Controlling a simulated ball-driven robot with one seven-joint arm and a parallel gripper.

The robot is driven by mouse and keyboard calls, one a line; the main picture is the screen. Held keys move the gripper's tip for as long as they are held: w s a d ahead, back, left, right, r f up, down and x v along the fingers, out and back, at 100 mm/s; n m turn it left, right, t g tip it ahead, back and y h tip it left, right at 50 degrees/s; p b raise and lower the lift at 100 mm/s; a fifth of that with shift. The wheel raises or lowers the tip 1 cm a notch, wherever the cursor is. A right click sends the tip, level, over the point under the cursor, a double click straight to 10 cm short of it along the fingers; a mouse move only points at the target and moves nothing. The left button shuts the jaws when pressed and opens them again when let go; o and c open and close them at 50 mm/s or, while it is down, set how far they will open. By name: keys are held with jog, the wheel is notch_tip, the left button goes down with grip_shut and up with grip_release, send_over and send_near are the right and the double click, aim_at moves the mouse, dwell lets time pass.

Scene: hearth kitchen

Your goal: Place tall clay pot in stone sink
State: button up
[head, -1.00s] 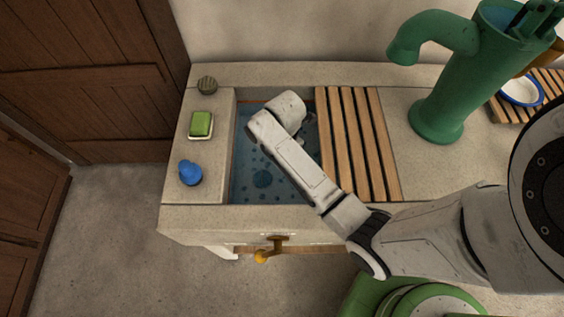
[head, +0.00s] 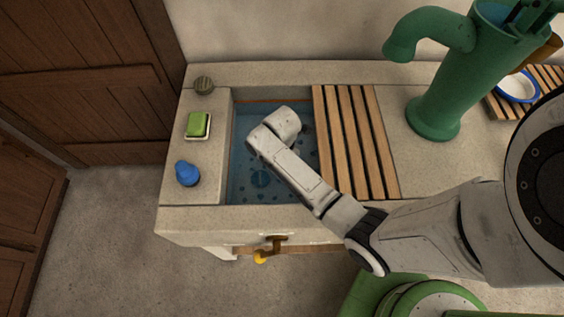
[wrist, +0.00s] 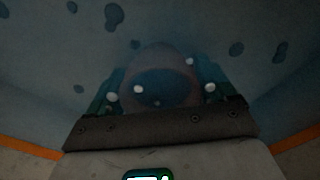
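The stone sink (head: 222,150) is a pale basin with a blue, spotted inside. My arm reaches down into it from the right, and the arm hides the gripper in the head view. In the wrist view my gripper (wrist: 160,90) has teal fingers on both sides of a dim brownish rounded thing, which I take for the tall clay pot (wrist: 150,58). The fingers appear to touch its sides. The blue spotted basin floor lies beyond it. The pot is not visible in the head view, so I cannot tell whether it touches the floor.
On the left ledge stand a blue bottle-like thing (head: 187,173), green soap on a dish (head: 197,124) and a round scrubber (head: 204,85). A slatted wooden rack (head: 357,140) covers the sink's right side. A green pump (head: 440,90) stands further right.

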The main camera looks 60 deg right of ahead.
jog(key=shift+o, duration=1.3)
jog(key=shift+r, duration=0.1)
notch_tip(320, 180, up, 12)
jog(key=shift+p, duration=0.35)
